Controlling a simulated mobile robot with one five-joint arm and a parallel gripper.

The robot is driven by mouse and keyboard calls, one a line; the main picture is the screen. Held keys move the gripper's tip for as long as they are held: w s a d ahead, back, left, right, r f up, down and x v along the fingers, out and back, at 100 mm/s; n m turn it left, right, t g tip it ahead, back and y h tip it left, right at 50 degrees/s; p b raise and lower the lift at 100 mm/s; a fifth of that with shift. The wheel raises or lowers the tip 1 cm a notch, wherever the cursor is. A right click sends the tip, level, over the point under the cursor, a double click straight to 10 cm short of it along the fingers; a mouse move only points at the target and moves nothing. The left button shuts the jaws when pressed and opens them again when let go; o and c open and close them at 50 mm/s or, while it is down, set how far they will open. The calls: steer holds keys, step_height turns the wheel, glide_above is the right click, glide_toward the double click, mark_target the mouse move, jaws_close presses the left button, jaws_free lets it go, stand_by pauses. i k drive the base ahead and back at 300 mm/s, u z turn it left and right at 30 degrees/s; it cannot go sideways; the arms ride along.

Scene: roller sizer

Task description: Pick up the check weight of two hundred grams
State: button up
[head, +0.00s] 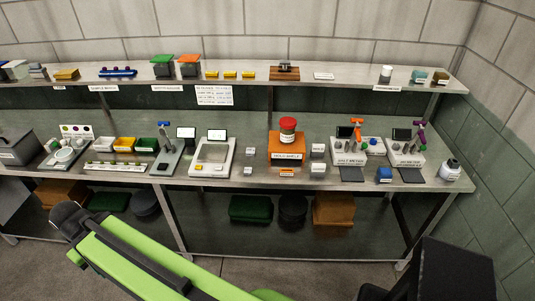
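I cannot pick out the two-hundred-gram check weight for certain; labels are too small to read. A brown wooden block (284,73) with small dark pieces on top sits on the upper shelf. A pale weighing scale (213,157) stands on the bench, with a small yellow piece and a small white piece at its front. Small white blocks (318,151) lie right of the orange box (287,147). My green and black arm crosses the lower left of the head view, well in front of the bench. My gripper does not show clearly.
The upper shelf (345,78) holds bins, yellow blocks and a white jar (386,73). The bench (262,178) carries trays, two label-fronted devices (349,155) and a white bottle (451,170). Boxes sit below. Bare floor lies in front; a wall closes the right.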

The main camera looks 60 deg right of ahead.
mark_target(251, 152)
steer(key=z, duration=0.6)
steer(key=i, duration=1.05)
steer(key=u, duration=0.15)
